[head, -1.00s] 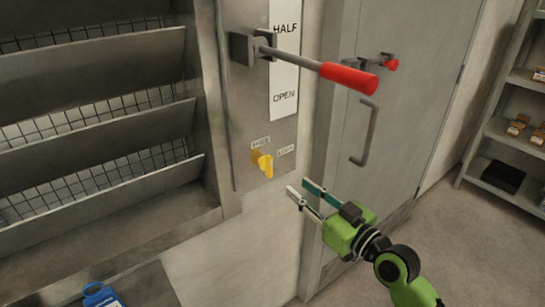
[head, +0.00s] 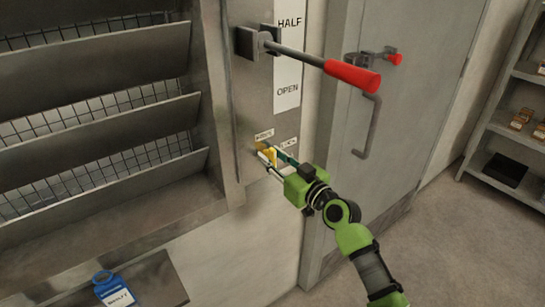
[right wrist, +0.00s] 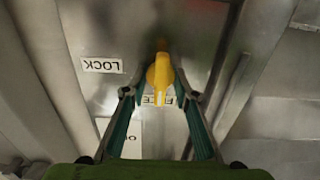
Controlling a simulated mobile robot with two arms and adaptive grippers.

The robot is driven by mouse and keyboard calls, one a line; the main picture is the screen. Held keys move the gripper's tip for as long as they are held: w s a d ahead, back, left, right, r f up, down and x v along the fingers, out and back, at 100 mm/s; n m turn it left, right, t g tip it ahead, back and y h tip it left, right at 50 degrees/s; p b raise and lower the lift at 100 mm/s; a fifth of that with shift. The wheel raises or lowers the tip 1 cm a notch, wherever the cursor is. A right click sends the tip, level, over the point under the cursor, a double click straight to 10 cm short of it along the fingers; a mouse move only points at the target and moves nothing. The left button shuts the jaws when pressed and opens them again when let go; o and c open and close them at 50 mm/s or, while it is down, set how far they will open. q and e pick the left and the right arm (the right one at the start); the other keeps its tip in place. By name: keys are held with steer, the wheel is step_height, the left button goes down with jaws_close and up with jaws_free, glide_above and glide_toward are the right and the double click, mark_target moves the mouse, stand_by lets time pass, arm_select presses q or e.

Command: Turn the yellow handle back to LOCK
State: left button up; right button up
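The yellow handle (head: 265,154) is on the metal panel, below the red-gripped lever. In the right wrist view the handle (right wrist: 158,76) lies between my right gripper's two fingers (right wrist: 158,90), with a narrow gap seeming to show on each side. The right gripper (head: 271,158) is open around it. In that view the LOCK label (right wrist: 102,65) shows upside down to the left of the handle. A second label (right wrist: 168,100), ending in EE, is partly hidden behind the handle. My left gripper is not in view.
A long lever with a red grip (head: 352,76) sticks out above the handle. A grey door (head: 410,110) with a pull handle stands to the right. Shelves (head: 510,140) stand at far right.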

jaws_close()
steer(key=shift+m, duration=0.3)
steer(key=m, duration=0.3)
steer(key=shift+d, duration=0.1)
steer(key=m, duration=0.4)
steer(key=shift+w+d, duration=0.1)
steer(key=m+p, duration=0.1)
steer(key=m, duration=0.4)
steer(key=shift+f+m, duration=0.1)
steer(key=shift+m, duration=0.2)
steer(key=m, duration=0.2)
steer(key=m+p, duration=0.1)
steer(key=m, duration=0.1)
steer(key=shift+f+m+p, duration=0.2)
steer(key=shift+m+p, duration=0.1)
steer(key=shift+d, duration=0.1)
